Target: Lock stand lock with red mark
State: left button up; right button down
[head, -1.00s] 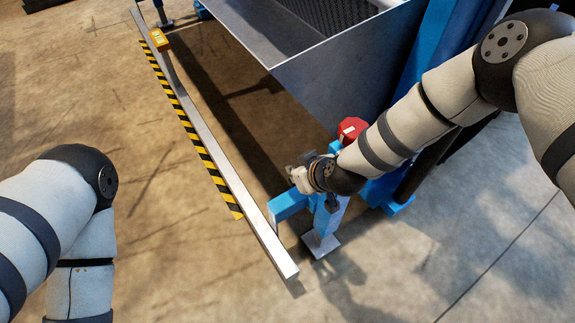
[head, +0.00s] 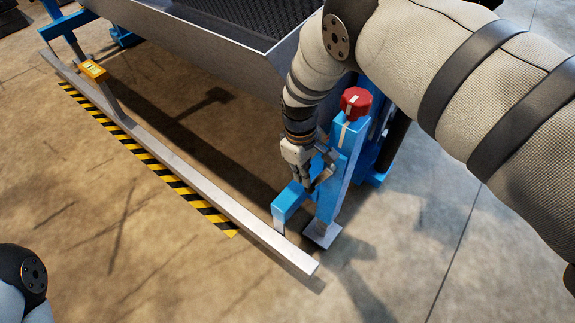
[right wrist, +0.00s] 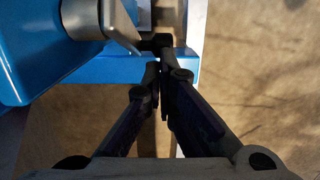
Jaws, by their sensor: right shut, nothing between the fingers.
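The blue stand (head: 334,190) is upright at the right end of a long metal bar. A red knob (head: 356,104) with a pale mark tops it, and a pale line runs down the post below the knob. My right gripper (head: 311,187) is at the stand's left side, below the knob, over the blue side arm (head: 290,198). In the right wrist view its dark fingers (right wrist: 159,72) are shut and empty, with tips close to a small dark part (right wrist: 155,42) near a metal piece (right wrist: 108,22). Whether they touch is unclear. My left gripper is out of view.
The metal bar (head: 190,172) runs along the floor beside yellow-black striped tape (head: 150,160). A yellow level (head: 93,70) is at its far part. The sieve's metal box (head: 225,55) stands behind. The floor in front is clear.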

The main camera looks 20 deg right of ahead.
jog(key=shift+s+d+f+g+h+b, duration=0.15)
jog(key=shift+s+d+f+g+b, duration=0.15)
jog(key=shift+b, duration=0.35)
jog(key=shift+s+d+f+g+h+b, duration=0.1)
jog(key=shift+s+f+g+h+b, duration=0.1)
jog(key=shift+f+b, duration=0.3)
jog(key=shift+r, duration=0.15)
jog(key=shift+r, duration=0.1)
jog(key=s+d+v, duration=0.1)
jog(key=v, duration=0.8)
jog(key=shift+s+r, duration=0.35)
jog(key=shift+r, duration=0.2)
